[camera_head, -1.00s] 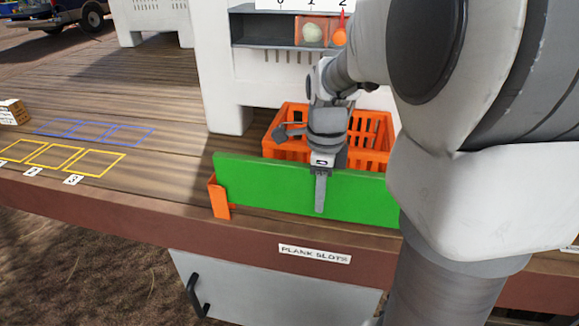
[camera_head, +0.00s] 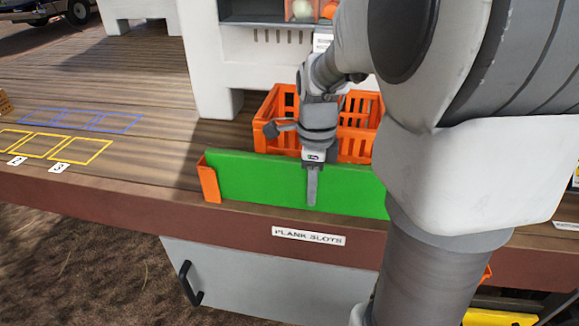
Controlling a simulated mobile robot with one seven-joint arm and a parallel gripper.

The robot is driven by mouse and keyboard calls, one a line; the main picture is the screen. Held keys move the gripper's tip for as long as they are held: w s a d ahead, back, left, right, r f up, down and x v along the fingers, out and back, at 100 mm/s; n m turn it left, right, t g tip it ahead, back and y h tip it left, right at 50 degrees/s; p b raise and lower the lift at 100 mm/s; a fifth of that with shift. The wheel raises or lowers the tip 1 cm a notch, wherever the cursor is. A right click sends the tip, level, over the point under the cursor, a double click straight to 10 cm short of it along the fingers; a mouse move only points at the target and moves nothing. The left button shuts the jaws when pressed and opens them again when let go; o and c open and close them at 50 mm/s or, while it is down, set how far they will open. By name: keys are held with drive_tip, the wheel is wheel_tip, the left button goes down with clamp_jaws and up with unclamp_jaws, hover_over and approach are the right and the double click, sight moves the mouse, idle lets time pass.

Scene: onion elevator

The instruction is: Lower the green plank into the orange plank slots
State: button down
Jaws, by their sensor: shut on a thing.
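The green plank (camera_head: 250,183) stands on its long edge along the front of the wooden deck, behind the "PLANK SLOTS" label. My gripper (camera_head: 312,185) is shut on the plank near its middle, with one finger down its front face. An orange plank slot (camera_head: 209,180) stands at the plank's left end, and the plank's end appears to be in it or right against it. The plank's right end and any slot there are hidden behind my arm.
An orange crate (camera_head: 267,110) stands just behind the plank. A white structure (camera_head: 205,60) rises behind it. Blue outlines (camera_head: 90,120) and yellow outlines (camera_head: 45,145) mark clear deck at left. A grey panel with a black handle (camera_head: 190,284) is below the deck edge.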

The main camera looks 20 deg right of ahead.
drive_tip(key=c, duration=0.6)
unclamp_jaws()
drive_tip(key=shift+c, duration=0.2)
wheel_tip(320, 180, up, 17)
drive_tip(key=p, duration=0.3)
drive_tip(key=s+a+f+n+t, duration=0.2)
drive_tip(key=s+a+n, duration=0.3)
drive_tip(key=n, duration=0.7)
drive_tip(key=s+a+f+n+t, duration=0.3)
drive_tip(key=s+n, duration=0.4)
drive_tip(key=n, duration=0.5)
drive_tip(key=shift+s+a+f+n+t, duration=0.25)
drive_tip(key=shift+a+f+n, duration=0.2)
drive_tip(key=shift+a, duration=0.85)
